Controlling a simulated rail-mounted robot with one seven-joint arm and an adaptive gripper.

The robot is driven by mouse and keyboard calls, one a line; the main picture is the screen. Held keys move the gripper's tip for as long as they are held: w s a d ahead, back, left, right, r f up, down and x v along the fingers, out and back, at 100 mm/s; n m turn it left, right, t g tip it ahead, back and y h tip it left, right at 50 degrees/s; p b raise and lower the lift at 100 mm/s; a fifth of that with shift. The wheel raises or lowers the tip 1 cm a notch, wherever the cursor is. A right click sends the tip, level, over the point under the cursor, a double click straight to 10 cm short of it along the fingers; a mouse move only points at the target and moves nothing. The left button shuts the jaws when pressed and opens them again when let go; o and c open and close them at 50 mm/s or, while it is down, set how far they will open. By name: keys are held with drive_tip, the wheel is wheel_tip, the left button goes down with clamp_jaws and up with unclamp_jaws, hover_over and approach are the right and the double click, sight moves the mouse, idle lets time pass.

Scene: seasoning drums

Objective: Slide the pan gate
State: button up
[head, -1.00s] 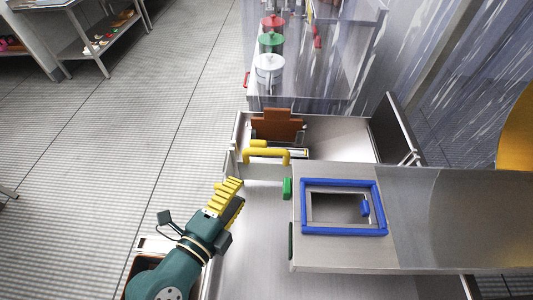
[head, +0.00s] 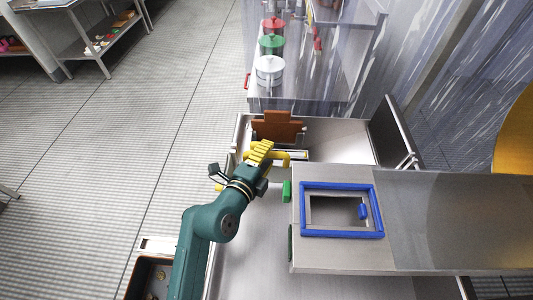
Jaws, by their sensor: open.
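A yellow handle (head: 286,155) stands at the near side of a metal pan (head: 345,137). I cannot tell for certain which part is the pan gate. My gripper (head: 261,151), with yellow fingers, is open at the left part of the handle and hides it there. Whether the fingers touch or straddle the handle is unclear. A brown stepped block (head: 278,128) sits in the pan behind the gripper.
A blue frame (head: 303,212) rings an opening in the steel counter at right, with a small blue tab (head: 363,212) in it. A green block (head: 287,191) sits at the counter's left edge. White (head: 270,72), green (head: 271,45) and red-lidded (head: 272,24) drums stand behind.

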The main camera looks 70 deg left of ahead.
clamp_jaws()
wheel_tip(320, 180, up, 5)
drive_tip(key=shift+f+p, duration=0.1)
drive_tip(key=shift+p, duration=1)
drive_tip(key=shift+f, duration=0.2)
unclamp_jaws()
drive_tip(key=shift+f, duration=0.15)
drive_tip(key=shift+s, duration=0.1)
